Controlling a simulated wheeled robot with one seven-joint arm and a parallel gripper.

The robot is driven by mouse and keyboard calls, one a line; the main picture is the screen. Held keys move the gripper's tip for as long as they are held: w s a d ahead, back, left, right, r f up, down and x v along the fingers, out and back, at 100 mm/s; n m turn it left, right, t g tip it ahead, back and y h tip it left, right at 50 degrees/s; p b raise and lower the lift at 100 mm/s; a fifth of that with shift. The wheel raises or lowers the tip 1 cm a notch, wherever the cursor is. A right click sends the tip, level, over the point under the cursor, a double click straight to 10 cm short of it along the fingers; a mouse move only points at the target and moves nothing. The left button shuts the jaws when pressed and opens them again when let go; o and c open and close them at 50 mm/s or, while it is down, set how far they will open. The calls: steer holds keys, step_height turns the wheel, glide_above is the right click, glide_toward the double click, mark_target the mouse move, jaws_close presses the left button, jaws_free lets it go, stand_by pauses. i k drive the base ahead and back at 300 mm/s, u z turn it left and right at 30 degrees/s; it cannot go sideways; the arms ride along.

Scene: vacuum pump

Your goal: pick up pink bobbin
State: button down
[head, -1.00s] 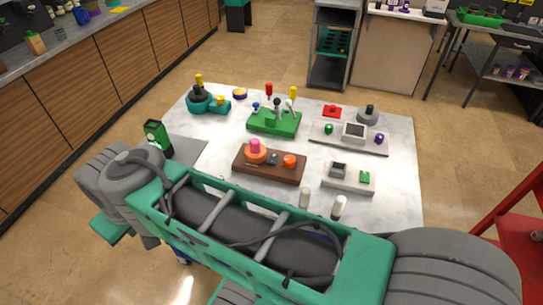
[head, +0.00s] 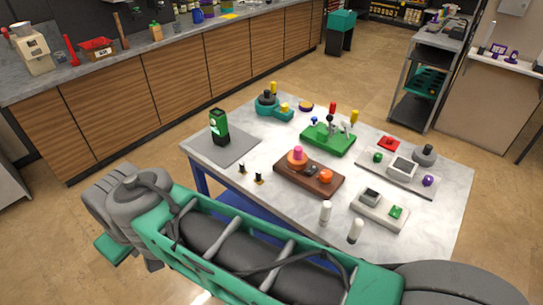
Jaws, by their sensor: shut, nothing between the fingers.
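The pink bobbin (head: 298,151) is a small pink cylinder, upright on top of a round orange piece (head: 297,163). Both are at the left end of a brown block (head: 322,187) near the middle of the white table (head: 283,212). A small dark part and another orange round piece (head: 326,176) are on the same block. My teal and grey arm crosses the bottom of the view, clear of the bobbin in the picture. My gripper does not show.
A green fixture (head: 328,139) with levers stands behind the block. A teal fixture (head: 275,111) is at the back left. A green-black device (head: 219,127) stands on a grey mat (head: 237,151). Two white cylinders (head: 325,212) (head: 355,230) stand near the front edge.

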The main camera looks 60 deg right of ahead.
mark_target(297, 161)
steer(key=u, duration=0.3)
steer(key=i, duration=0.85)
steer(key=z, duration=3.1)
steer(key=i, duration=0.45)
steer(key=z, duration=0.25)
steer(key=k, duration=1)
steer(key=z, duration=0.85)
steer(key=i, duration=0.6)
steer(key=u, duration=0.95)
